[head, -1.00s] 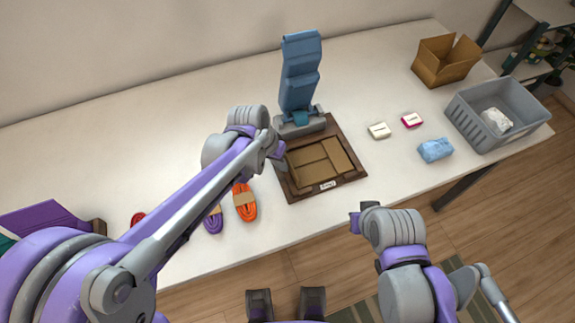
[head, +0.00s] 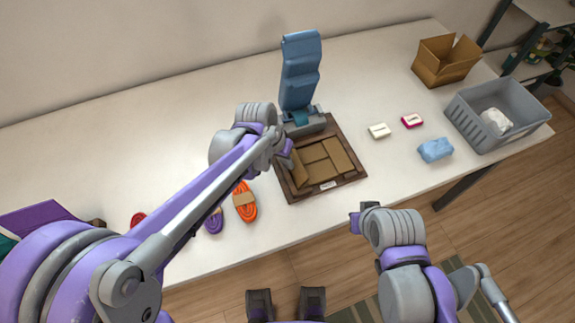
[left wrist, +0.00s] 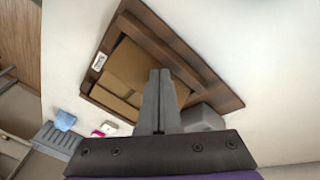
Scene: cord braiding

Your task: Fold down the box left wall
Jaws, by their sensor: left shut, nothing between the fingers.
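The box (head: 322,160) is a flat brown cardboard piece with several panels, lying in a dark brown tray (head: 345,186) on the table. Its left wall (head: 299,169) shows as a tan flap, tilted inward over the left side of the box. My left gripper (head: 288,153) is at that wall, at the tray's left edge. In the left wrist view my left gripper (left wrist: 162,75) is shut with nothing between its fingers, above the box (left wrist: 140,75). It hides part of the box there. My right gripper (head: 356,222) is in front of the table, its fingers unclear.
A blue upright stand (head: 300,75) rises behind the tray. Orange (head: 245,202) and purple (head: 213,222) cord bundles lie left of it. White (head: 379,131) and pink (head: 412,121) small packs, a blue bundle (head: 435,150), a grey bin (head: 480,125) and an open carton (head: 445,62) are right.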

